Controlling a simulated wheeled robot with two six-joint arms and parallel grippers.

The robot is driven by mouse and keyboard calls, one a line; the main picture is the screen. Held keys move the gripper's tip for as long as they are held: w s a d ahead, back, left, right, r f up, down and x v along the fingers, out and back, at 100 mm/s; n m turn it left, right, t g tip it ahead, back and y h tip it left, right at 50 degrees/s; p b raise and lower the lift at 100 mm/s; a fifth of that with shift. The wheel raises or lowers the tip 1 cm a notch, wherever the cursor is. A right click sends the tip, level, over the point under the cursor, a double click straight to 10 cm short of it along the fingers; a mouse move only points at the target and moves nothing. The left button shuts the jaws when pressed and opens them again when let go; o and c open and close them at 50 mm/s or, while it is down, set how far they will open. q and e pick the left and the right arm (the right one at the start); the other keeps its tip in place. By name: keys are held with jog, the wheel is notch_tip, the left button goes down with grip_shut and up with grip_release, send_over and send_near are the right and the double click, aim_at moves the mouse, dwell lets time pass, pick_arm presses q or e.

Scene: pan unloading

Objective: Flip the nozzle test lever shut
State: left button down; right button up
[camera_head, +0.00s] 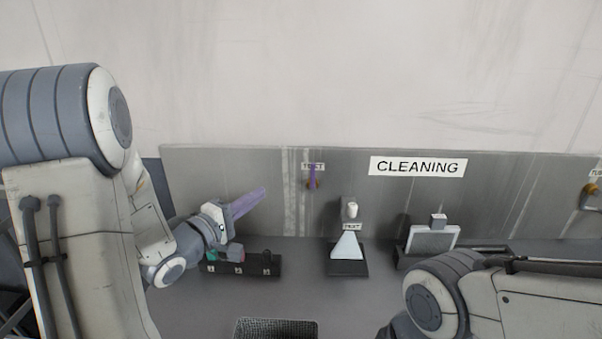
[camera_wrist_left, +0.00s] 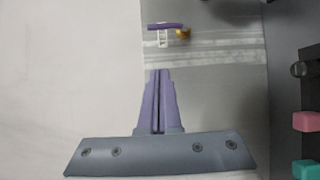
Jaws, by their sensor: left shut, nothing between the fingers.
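The purple test lever (camera_head: 313,172) is on the grey back panel, in front of a small white label. It stands upright, with a brass-coloured fitting (camera_head: 314,185) at its lower end. In the left wrist view the lever (camera_wrist_left: 164,25) lies across the top of the picture, with the brass fitting (camera_wrist_left: 184,33) at its right end. My left gripper (camera_head: 265,191) is to the left of the lever and a little lower, apart from it. Its purple fingers (camera_wrist_left: 158,72) are together and empty, pointing toward the lever. My right gripper is out of view; only part of that arm shows at lower right.
A black numbered rack (camera_head: 263,268) with coloured blocks lies below my left gripper. A white bottle (camera_head: 347,246) stands on a black base at centre. A light board (camera_head: 431,240) stands to its right. A dark mesh basket (camera_head: 276,328) is at the front. A CLEANING sign (camera_head: 418,166) marks the panel.

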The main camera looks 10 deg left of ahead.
pick_arm(q)
jog(key=shift+w+d, duration=0.1)
jog(key=p, duration=0.3)
send_near(313, 177)
jog(key=w+a+r, duration=0.1)
jog(key=w+a, duration=0.2)
jog(key=w, duration=0.2)
jog(key=shift+w+d+r+p, duration=0.1)
jog(key=shift+w+d, duration=0.2)
jog(key=shift+d, duration=0.35)
jog(key=shift+w+d+f+p, duration=0.1)
jog(key=shift+w+d, duration=0.2)
jog(key=shift+d, duration=0.3)
jog(key=shift+w+d+r+p, duration=0.1)
jog(key=shift+w+d, duration=0.15)
jog(key=shift+d, duration=0.4)
